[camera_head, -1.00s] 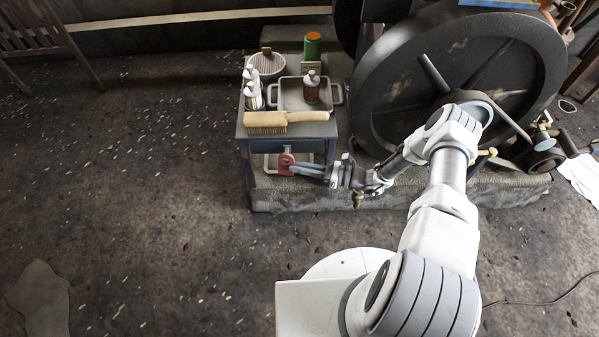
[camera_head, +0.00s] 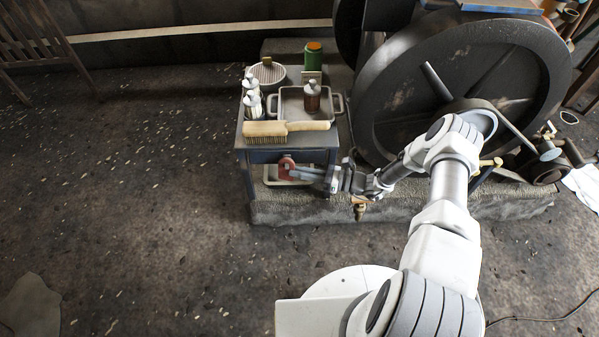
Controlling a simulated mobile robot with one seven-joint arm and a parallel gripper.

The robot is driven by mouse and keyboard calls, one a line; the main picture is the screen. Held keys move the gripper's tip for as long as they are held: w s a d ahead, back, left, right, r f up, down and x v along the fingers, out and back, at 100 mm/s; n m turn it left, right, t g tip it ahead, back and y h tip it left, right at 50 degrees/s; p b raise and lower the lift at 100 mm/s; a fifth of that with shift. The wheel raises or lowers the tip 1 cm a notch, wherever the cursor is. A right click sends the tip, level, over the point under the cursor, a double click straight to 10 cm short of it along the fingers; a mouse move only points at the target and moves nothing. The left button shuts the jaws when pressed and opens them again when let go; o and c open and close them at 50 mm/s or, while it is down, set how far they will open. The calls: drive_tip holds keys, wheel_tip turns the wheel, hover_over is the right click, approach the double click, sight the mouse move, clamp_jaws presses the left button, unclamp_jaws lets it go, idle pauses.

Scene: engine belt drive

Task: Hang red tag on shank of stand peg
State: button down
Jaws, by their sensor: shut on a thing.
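The red tag (camera_head: 286,167) is at the front of the blue-grey stand (camera_head: 243,156), just below its top edge. My gripper (camera_head: 296,172) is shut on the tag and reaches it from the right. The stand peg is not clearly visible; a small pale fitting shows at the stand's front just above the tag, and I cannot tell whether the tag touches it or hangs on it.
On the stand are a wooden brush (camera_head: 285,128), a grey tray (camera_head: 290,104) with a brown bottle (camera_head: 312,96), silver oil cans (camera_head: 252,96) and a green canister (camera_head: 313,56). A large dark flywheel (camera_head: 395,100) stands close at right.

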idle(0.3)
drive_tip(key=c, duration=0.9)
unclamp_jaws()
drive_tip(key=shift+o, duration=0.2)
drive_tip(key=shift+d, duration=0.1)
drive_tip(key=p+v, duration=0.2)
drive_tip(key=v, duration=1.5)
drive_tip(key=shift+s+d, duration=0.1)
